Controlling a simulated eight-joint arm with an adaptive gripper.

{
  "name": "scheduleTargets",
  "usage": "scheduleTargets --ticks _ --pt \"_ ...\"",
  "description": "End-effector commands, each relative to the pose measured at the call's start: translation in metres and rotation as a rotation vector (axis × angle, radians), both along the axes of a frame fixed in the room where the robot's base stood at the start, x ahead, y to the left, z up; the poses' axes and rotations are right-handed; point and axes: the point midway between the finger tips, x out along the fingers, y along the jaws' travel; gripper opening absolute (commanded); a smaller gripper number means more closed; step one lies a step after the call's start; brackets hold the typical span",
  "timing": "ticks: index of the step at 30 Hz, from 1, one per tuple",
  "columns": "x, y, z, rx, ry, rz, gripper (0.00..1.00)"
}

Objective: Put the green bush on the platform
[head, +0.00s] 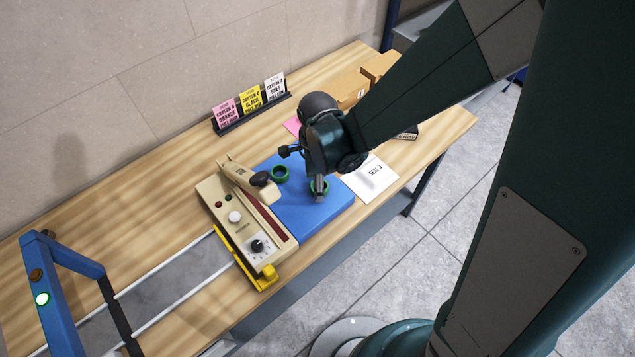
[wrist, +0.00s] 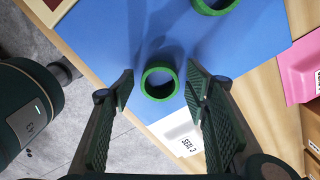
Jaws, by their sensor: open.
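Two green ring-shaped bushes rest on a blue mat (head: 310,217). One green bush (wrist: 160,70) sits between my open gripper's fingers (wrist: 158,88) in the wrist view, near the mat's edge. In the head view this bush (head: 312,186) is partly hidden by my gripper (head: 319,194). The other green bush (head: 280,173) lies farther back to the left, and it shows cut off at the top of the wrist view (wrist: 215,6). The fingers stand on either side of the nearer bush with gaps. I cannot tell which part is the platform.
A cream control box (head: 235,217) with a dark knob and lever stands left of the mat. White rails run left to a blue frame (head: 62,290) with a lit green button. A white card (head: 372,178), a pink card (wrist: 303,68) and a sign rack (head: 252,108) are nearby.

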Motion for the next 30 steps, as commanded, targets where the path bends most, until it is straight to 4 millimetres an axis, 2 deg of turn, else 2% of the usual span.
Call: scheduleTargets --ticks 11,30 --pt "-0.001 0.000 0.013 0.000 0.000 0.000 0.47" --pt "0.000 0.000 0.076 0.000 0.000 0.000 0.47"
